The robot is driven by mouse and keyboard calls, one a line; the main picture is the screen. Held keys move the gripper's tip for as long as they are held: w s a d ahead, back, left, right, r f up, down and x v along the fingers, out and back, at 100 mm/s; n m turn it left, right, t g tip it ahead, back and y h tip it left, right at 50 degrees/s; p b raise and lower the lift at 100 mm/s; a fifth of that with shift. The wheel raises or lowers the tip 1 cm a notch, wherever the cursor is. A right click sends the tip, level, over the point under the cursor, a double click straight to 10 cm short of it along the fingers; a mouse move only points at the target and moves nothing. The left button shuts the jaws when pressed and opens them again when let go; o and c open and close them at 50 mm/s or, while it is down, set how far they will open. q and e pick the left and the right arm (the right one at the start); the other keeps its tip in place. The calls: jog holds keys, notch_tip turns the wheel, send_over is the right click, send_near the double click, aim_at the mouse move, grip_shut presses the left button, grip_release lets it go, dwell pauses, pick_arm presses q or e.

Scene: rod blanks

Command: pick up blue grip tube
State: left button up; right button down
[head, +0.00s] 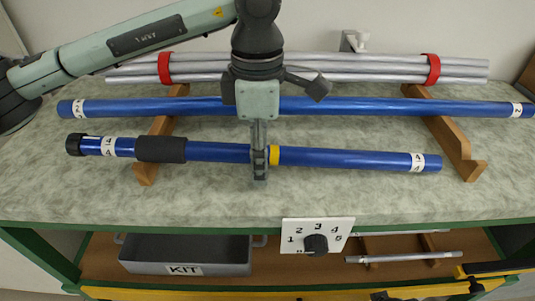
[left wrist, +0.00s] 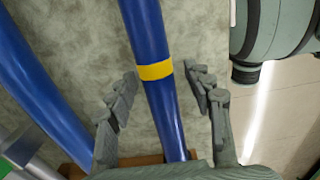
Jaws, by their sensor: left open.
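The blue grip tube (head: 335,159) lies across two wooden supports at the front of the bench. It has a black foam grip (head: 161,149), a black end cap at its left end, white number labels and a yellow band (head: 273,155). In the left wrist view the tube (left wrist: 148,35) and its yellow band (left wrist: 155,71) show between my fingers. My left gripper (head: 260,176) points down over the tube, just left of the band in the head view. It is open (left wrist: 160,78), with one finger on each side of the tube. My right gripper is not in view.
A longer blue tube (head: 360,106) lies parallel behind it on the wooden supports (head: 455,146). Several silver rods (head: 350,68) bound with red straps lie at the back. Below are a grey KIT bin (head: 215,250) and a numbered dial plate (head: 318,229).

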pick_arm(q)
jog(key=shift+c, duration=0.4)
grip_shut()
jog(key=shift+r, duration=0.1)
